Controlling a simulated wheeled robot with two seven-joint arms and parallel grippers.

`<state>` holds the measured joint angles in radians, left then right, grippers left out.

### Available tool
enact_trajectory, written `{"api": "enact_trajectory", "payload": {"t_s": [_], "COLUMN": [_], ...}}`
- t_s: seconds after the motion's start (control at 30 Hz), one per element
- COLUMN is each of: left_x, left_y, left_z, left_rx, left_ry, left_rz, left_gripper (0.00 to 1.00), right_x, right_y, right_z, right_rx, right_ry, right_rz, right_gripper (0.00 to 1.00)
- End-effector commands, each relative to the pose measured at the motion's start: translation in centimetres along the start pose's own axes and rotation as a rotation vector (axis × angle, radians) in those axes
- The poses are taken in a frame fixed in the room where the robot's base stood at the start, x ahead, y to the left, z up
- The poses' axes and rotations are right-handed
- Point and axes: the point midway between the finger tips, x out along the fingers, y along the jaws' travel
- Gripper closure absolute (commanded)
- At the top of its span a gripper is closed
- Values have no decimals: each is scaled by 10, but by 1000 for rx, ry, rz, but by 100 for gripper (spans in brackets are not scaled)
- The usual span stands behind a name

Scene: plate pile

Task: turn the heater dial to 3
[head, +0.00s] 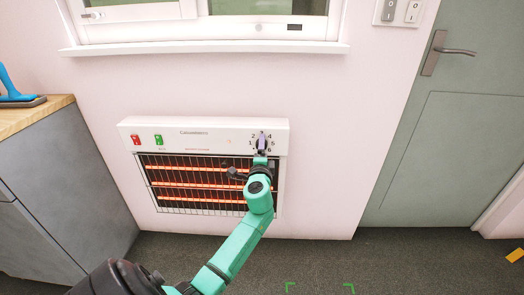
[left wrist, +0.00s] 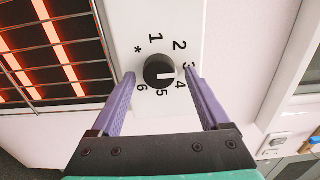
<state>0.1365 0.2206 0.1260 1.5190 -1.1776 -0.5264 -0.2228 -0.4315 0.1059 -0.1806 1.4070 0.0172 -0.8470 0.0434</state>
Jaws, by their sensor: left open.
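The heater (head: 212,128) is a white wall panel with a wire grille and glowing orange bars. Its black round dial (left wrist: 158,70) has a star and the numbers 1 to 6 around it. A pale mark shows on the dial's right and lower-right side; I cannot tell exactly which number it points at. My left gripper (head: 262,140) is at the dial in the head view and hides most of it. In the left wrist view the gripper (left wrist: 162,73) is open, one purple finger on each side of the dial, with small gaps visible. My right gripper is not in view.
A red switch (head: 136,140) and a green switch (head: 158,139) sit at the heater's upper left. A grey cabinet (head: 75,175) with a wooden top stands left. A window sill (head: 205,48) is above and a green door (head: 440,150) is right.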

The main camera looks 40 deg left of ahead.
Motion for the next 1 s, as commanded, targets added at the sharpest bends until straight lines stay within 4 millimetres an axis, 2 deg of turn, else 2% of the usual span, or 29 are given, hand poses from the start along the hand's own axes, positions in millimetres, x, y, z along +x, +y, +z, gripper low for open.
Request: {"api": "enact_trajectory", "payload": {"t_s": [0.13,0.23,0.43,0.5,0.63,0.77,1.0], "left_x": [-9,-27,-86,-106,-133,-144,-145], "left_y": [1,1,2,3,2,1,0], "left_z": [-1,-1,0,0,0,0,0], "left_rx": [0,0,-1,-1,0,0,0], "left_ry": [1,2,1,2,0,-1,-1], "left_rz": [2,3,5,5,2,0,-1], "left_gripper": [21,21,21,21,21,21,21], "right_x": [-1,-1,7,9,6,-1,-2], "right_y": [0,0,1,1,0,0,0], "right_z": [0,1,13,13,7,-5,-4], "right_rx": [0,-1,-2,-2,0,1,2], "right_ry": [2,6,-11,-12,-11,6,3], "right_rz": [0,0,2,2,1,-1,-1], "right_gripper": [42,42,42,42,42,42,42]}}
